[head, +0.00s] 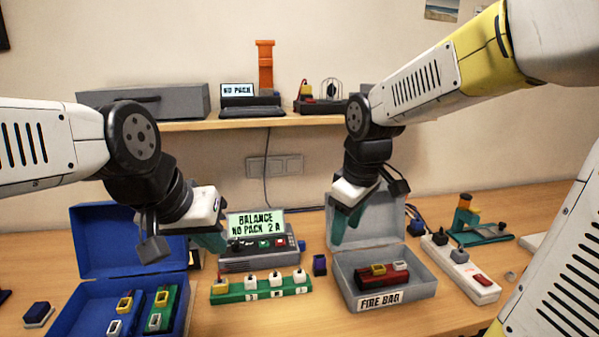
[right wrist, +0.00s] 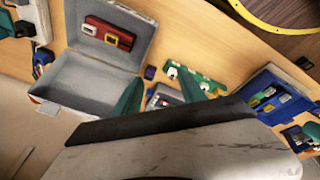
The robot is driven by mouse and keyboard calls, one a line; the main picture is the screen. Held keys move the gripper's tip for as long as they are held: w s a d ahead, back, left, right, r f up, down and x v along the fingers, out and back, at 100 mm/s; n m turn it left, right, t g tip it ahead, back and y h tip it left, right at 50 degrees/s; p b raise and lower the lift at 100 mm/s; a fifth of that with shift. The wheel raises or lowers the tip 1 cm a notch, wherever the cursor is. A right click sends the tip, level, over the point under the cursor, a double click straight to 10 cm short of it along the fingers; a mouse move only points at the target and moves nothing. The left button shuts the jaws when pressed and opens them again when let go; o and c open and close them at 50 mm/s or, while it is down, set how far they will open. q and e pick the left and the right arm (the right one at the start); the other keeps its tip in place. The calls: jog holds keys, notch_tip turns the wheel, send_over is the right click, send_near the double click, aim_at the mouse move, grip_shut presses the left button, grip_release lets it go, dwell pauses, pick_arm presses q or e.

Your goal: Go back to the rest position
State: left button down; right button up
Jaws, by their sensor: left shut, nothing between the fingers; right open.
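My left gripper (head: 210,240) hangs above the table between the open blue case and the charger, with its teal fingers together and nothing between them. My right gripper (head: 346,224) is above the grey fire bag box (head: 392,292), in front of its raised lid, and is empty. In the right wrist view its two teal fingers (right wrist: 170,92) are spread wide apart. A red pack (head: 382,274) with a yellow connector lies inside the grey box, which also shows in the right wrist view (right wrist: 85,82).
The blue case (head: 112,250) stands open at left with packs inside. The charger (head: 260,250) reads "BALANCE NO PACK 2 A". A green connector board (head: 262,290) lies before it. A white power strip (head: 462,270) is at right. A shelf (head: 250,121) runs behind.

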jog(key=s+d+r+m+t, duration=0.1)
jog(key=s+d+m, duration=0.1)
jog(key=s+m, duration=0.2)
jog(key=s+d+r+m+t+y, duration=0.1)
jog(key=s+d+r+m+t, duration=0.1)
jog(key=s+m, duration=0.3)
jog(key=shift+s+d+r, duration=0.2)
jog(key=shift+s+d, duration=0.05)
jog(key=shift+s, duration=0.65)
